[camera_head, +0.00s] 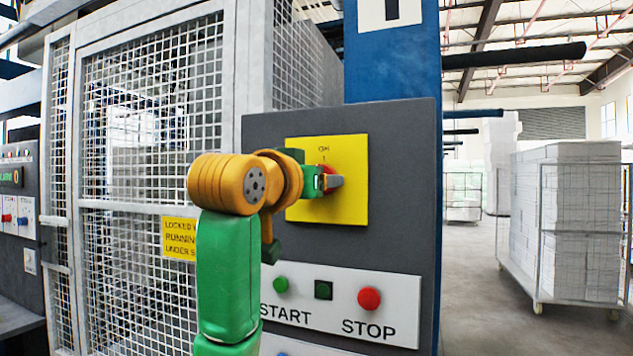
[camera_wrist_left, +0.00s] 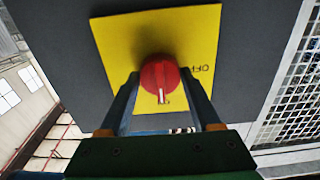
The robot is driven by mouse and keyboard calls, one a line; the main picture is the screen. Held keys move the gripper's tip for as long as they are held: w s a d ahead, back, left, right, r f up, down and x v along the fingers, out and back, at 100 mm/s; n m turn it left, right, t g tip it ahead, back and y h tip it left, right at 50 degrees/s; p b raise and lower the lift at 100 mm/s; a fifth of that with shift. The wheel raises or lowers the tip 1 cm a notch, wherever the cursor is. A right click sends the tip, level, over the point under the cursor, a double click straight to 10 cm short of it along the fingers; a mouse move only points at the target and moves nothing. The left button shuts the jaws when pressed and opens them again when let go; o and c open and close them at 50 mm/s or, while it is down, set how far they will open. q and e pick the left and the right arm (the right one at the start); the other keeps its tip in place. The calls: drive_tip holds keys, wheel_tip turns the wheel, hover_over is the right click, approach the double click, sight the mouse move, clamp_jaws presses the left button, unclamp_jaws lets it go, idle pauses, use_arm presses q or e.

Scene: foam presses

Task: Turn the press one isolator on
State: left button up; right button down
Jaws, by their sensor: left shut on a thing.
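The press one isolator is a red rotary knob (camera_wrist_left: 160,76) on a yellow plate (camera_head: 352,210), set on a dark grey panel. The head view shows an ON mark above the knob. In the wrist view, which is upside down, the knob's white line points down toward the ON mark, and an OFF mark lies to the right. My left gripper (camera_head: 325,181) reaches the knob from the left in the head view. Its two fingers lie on either side of the knob and are shut on it. My arm hides part of the plate and knob. My right gripper is not in view.
Below the plate are a green START button (camera_head: 281,285), a small dark green square (camera_head: 323,290) and a red STOP button (camera_head: 369,298). A mesh guard door (camera_head: 150,90) stands left of the panel. A wheeled cage of white blocks (camera_head: 580,220) stands at right on open floor.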

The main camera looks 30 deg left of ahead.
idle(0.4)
use_arm(q)
drive_tip(key=o, duration=1.4)
drive_tip(key=shift+c, duration=0.2)
drive_tip(key=b+v, duration=0.4)
drive_tip(key=v, duration=0.3)
drive_tip(key=shift+s, duration=0.15)
